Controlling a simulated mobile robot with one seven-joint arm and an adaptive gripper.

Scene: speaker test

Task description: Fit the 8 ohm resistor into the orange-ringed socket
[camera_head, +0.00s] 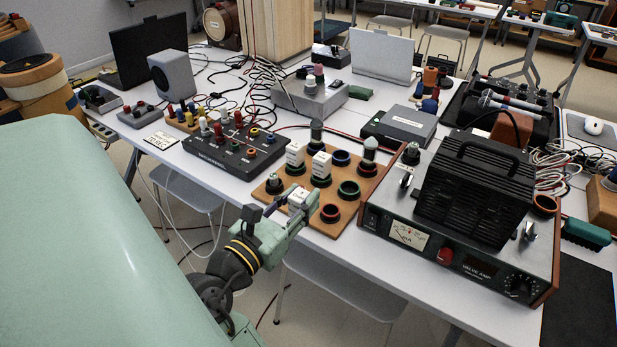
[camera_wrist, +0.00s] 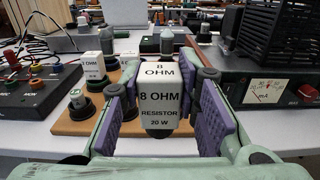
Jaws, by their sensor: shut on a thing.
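My gripper (camera_head: 297,207) is shut on a white block, the 8 ohm resistor (camera_wrist: 160,104), at the near edge of a wooden socket board (camera_head: 312,222). In the wrist view its label reads "8 OHM RESISTOR 20 W", and purple pads flank it. The resistor also shows small and partly covered in the head view (camera_head: 298,195). I cannot tell whether its base touches the board. A ring with an orange-brown inside (camera_head: 545,204) shows at the right of the valve amp. A red-ringed socket (camera_head: 330,213) sits on the board, right of my gripper.
Green (camera_head: 349,189) and blue (camera_head: 341,158) rings look empty. The tall valve amp (camera_head: 470,185) stands right of the board. A black terminal box (camera_head: 230,147) stands left.

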